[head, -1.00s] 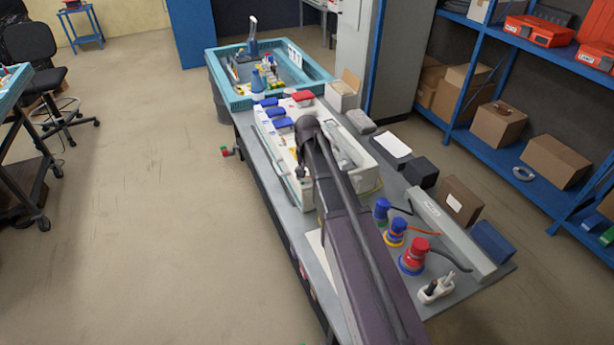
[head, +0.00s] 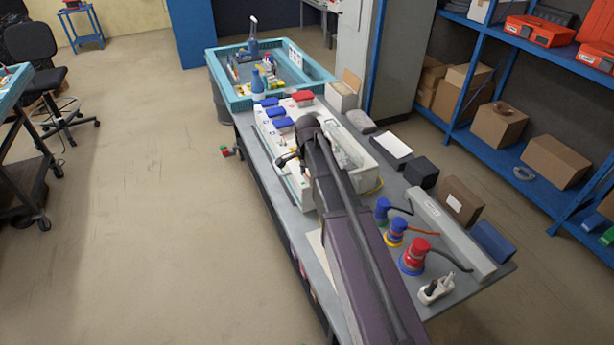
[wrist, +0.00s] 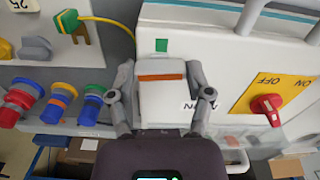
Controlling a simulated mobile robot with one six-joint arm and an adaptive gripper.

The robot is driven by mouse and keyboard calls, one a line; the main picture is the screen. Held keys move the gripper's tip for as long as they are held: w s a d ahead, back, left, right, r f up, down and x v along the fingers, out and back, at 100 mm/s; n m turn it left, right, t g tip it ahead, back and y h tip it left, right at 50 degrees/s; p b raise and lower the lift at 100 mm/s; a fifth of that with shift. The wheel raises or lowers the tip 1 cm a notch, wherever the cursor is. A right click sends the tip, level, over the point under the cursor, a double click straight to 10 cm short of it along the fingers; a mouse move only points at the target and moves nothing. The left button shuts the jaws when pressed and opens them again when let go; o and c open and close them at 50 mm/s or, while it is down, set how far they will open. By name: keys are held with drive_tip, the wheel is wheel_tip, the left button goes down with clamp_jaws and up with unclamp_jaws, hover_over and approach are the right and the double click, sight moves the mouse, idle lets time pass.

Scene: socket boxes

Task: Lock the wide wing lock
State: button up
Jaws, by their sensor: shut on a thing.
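A wide white piece with an orange stripe (wrist: 162,97) sits against the white box front in the middle of the wrist view. It appears to be the wide wing lock. My gripper (wrist: 162,72) has a grey finger on each side of this piece and is shut on it. A printed label beside the piece is partly covered by the right finger.
In the wrist view a red switch (wrist: 268,104) on a yellow ON/OFF plate is at right. Coloured plugs (head: 412,256) stand on the grey bench's near end.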

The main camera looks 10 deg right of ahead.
drive_tip(key=shift+m, duration=0.6)
drive_tip(key=shift+s, duration=0.1)
drive_tip(key=o, duration=1.1)
drive_tip(key=shift+o, duration=0.2)
